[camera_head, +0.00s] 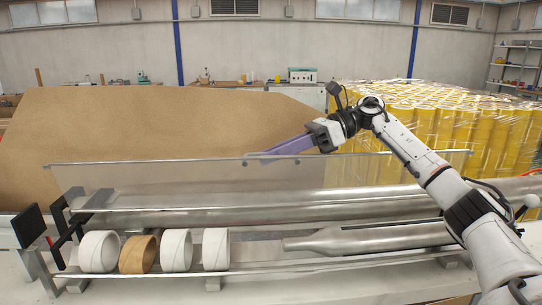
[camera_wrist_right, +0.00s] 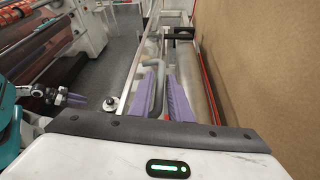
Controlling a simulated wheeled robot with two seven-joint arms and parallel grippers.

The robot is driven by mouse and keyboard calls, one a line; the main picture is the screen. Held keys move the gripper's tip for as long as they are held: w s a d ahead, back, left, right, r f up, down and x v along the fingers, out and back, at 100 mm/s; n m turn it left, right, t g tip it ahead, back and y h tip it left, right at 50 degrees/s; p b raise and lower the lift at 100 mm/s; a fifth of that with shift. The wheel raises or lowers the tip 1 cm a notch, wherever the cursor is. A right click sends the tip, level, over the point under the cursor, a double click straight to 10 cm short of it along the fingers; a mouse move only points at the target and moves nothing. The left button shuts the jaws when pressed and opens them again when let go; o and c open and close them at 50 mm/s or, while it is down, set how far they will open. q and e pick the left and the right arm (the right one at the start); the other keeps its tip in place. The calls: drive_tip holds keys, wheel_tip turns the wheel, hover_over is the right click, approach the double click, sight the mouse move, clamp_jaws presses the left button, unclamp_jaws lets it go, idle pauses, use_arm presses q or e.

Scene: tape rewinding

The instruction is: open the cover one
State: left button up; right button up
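The cover (camera_head: 190,176) is a clear panel with a thin metal top rail, standing raised behind the tape rolls in the head view. My right gripper (camera_head: 262,160) is at the middle of that rail, its purple fingers pointing left along it. In the right wrist view its two fingers (camera_wrist_right: 162,97) are apart, with a grey bar showing between them. I cannot tell whether either finger touches the rail. My left gripper is out of the head view. A small purple-tipped gripper (camera_wrist_right: 72,98), apparently my left one, shows at the left of the right wrist view, too small to read.
White tape rolls (camera_head: 100,251) and a brown roll (camera_head: 138,254) sit on the front rod. Metal rollers (camera_head: 300,205) run behind them. A dark screen (camera_head: 29,226) stands at the left end. A brown board (camera_head: 130,125) and wrapped yellow rolls (camera_head: 450,118) stand behind.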

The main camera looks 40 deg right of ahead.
drive_tip(key=v, duration=1)
drive_tip(key=shift+w+a, duration=0.15)
